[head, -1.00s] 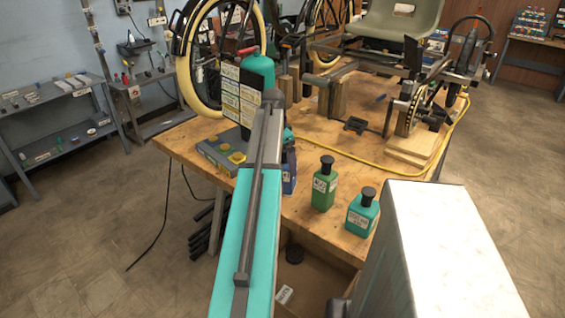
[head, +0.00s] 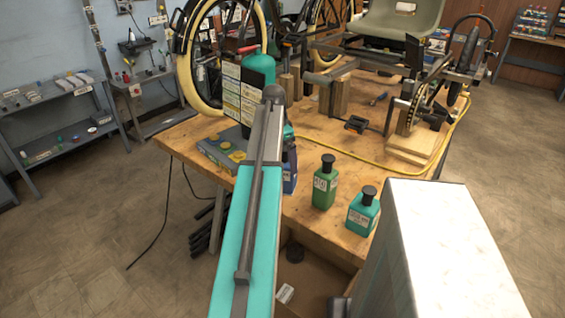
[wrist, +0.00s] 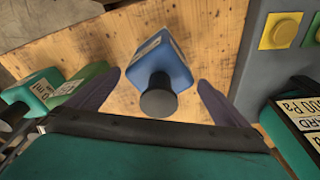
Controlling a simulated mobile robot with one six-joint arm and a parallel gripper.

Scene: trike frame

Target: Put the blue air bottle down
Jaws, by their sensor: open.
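The blue air bottle (wrist: 166,62), with a black cap and a pale label, stands on the wooden bench in the wrist view. In the head view the blue bottle (head: 290,176) shows only in part, behind my arm, near the bench's front edge. My gripper (wrist: 158,88) is open, with one dark finger on each side of the bottle's cap end. Gaps show between both fingers and the bottle. The fingers are hidden behind my arm in the head view.
A green bottle (head: 324,184) and a teal bottle (head: 362,212) stand to the right on the bench (head: 330,225). A grey box with yellow buttons (head: 218,152) is to the left. A teal cylinder (head: 259,66) and label panel are behind. A yellow hose (head: 375,167) crosses the bench.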

